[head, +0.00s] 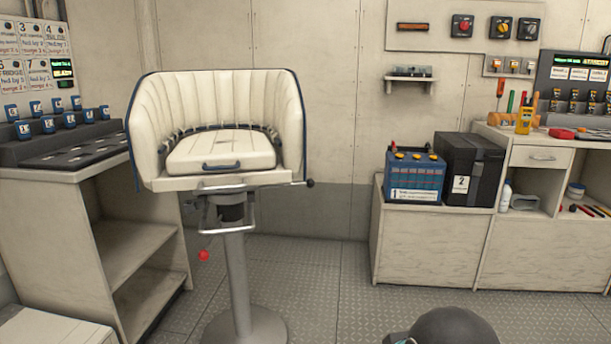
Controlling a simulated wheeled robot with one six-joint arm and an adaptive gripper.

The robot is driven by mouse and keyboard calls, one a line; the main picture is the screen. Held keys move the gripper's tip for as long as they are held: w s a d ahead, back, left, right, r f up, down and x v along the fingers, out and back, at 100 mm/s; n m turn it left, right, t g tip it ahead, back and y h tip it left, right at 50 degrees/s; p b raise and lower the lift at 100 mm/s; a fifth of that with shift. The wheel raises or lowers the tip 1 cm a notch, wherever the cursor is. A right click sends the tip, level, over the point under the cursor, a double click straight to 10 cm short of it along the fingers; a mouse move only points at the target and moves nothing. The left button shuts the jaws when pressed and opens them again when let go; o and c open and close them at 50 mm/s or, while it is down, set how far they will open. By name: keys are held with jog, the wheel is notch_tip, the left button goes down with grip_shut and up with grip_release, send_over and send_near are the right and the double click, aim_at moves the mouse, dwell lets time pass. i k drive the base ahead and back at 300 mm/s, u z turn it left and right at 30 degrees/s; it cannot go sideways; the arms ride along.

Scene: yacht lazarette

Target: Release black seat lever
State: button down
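A white padded seat (222,108) with dark blue trim stands on a grey pedestal (238,280) left of the middle. A small black lever knob (310,183) sticks out at the right under the seat's edge. A red knob (203,255) shows lower down, left of the pedestal. A metal loop bracket (228,228) sits below the seat around the column top. The lever's inner end is hidden by the seat. My gripper is not in view; a dark rounded part at the bottom right seems to be mine.
A left counter (62,170) with open shelves stands close beside the seat. A blue battery box (415,175) and a black case (469,170) sit on a low cabinet at the right. The patterned floor between seat and cabinet is clear.

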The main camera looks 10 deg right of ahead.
aim_at(309, 182)
jog(key=z, duration=0.2)
jog(key=i, duration=1.1)
jog(key=z, duration=0.25)
